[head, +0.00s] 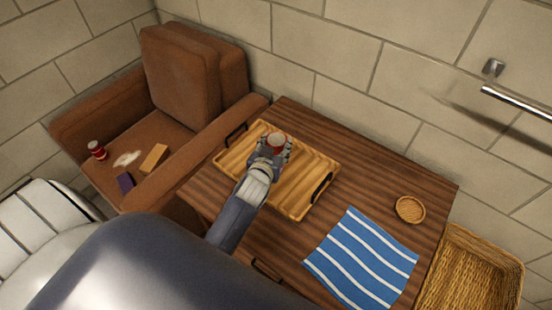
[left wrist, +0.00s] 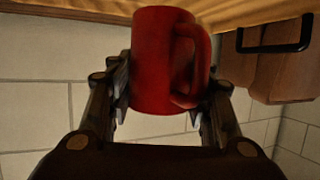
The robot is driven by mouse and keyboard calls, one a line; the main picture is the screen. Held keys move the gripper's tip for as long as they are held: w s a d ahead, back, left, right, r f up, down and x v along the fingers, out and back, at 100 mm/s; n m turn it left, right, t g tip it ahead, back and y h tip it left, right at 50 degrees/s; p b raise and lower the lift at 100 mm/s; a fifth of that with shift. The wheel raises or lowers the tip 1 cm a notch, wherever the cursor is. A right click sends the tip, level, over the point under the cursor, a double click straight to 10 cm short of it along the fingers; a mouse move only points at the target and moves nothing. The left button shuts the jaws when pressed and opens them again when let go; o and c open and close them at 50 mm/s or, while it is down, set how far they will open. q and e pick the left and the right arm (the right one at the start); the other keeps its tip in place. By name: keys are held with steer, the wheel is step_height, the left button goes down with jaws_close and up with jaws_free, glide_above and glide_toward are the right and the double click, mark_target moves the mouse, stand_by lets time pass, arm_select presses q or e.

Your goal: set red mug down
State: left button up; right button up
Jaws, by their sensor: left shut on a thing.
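The red mug (head: 277,138) is over the far part of the wooden tray (head: 294,208) in the head view. My left gripper (head: 274,151) is shut on it and partly hides it. In the left wrist view the red mug (left wrist: 163,62) sits between the two fingers, with its handle toward the right. A yellowish wooden edge of the tray (left wrist: 240,14) and a black tray handle show behind it. I cannot tell whether the mug touches the tray. My right gripper is not in view.
The tray lies on a dark wooden table (head: 390,187). A blue striped cloth (head: 362,260) and a small round woven coaster (head: 410,209) lie to the right. A wicker basket (head: 485,262) stands beside the table. A brown armchair (head: 193,75) holding small items is at left.

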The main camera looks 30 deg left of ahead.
arm_select(q)
steer(key=shift+f, duration=0.55)
steer(key=shift+w+f, duration=0.1)
steer(key=shift+f, duration=0.25)
step_height(320, 180, down, 2)
steer(key=shift+f+b, duration=0.2)
steer(key=shift+b, duration=0.15)
steer(key=shift+f, duration=0.6)
steer(key=o, duration=1.2)
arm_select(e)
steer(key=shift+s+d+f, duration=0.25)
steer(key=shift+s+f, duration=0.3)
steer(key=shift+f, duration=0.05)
